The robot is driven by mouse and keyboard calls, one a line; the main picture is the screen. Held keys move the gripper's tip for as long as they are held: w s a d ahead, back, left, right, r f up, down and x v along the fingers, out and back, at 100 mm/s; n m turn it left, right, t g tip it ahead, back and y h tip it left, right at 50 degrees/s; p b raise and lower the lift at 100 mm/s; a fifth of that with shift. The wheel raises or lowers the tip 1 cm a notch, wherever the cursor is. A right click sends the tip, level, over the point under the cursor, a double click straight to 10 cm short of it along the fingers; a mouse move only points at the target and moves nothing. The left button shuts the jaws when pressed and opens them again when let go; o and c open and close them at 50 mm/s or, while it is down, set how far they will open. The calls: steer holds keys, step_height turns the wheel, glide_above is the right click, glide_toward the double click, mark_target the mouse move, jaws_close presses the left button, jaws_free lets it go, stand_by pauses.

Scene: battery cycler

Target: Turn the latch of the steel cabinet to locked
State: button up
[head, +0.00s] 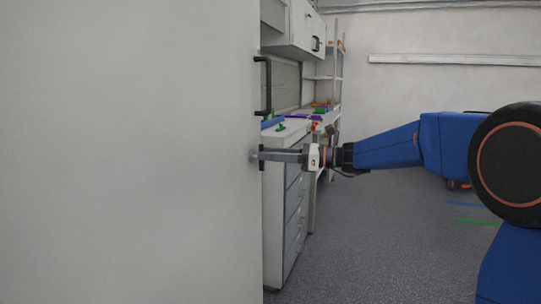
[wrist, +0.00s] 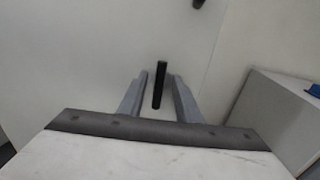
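The steel cabinet (head: 130,150) fills the left of the head view as a large pale panel, and its pale face (wrist: 80,50) fills much of the wrist view. The latch (head: 262,164) is a small black bar at the cabinet's edge, below a longer black handle (head: 264,85). In the wrist view the latch (wrist: 158,88) stands about upright between the two grey fingers of my gripper (wrist: 157,76). A gap shows on each side of it, so my gripper is open around the latch. In the head view my gripper (head: 260,155) reaches the cabinet from the right.
A drawer unit with a counter (head: 287,133) stands behind the cabinet's edge, with coloured items on top. A wall cupboard (head: 300,27) hangs above. A pale box-like unit (wrist: 275,115) is at the right of the wrist view. Floor (head: 390,240) at the right is mostly clear.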

steer(key=shift+c, duration=0.3)
jaws_close()
steer(key=n+t+h, duration=0.1)
steer(key=n, duration=0.4)
steer(key=s+n+h, duration=0.1)
steer(key=n, duration=0.4)
steer(key=s+f+n+t+h, duration=0.1)
steer(key=n, duration=0.4)
steer(key=shift+a+n+t, duration=0.3)
steer(key=shift+a+n, duration=0.05)
steer(key=shift+n, duration=0.05)
stand_by(0.4)
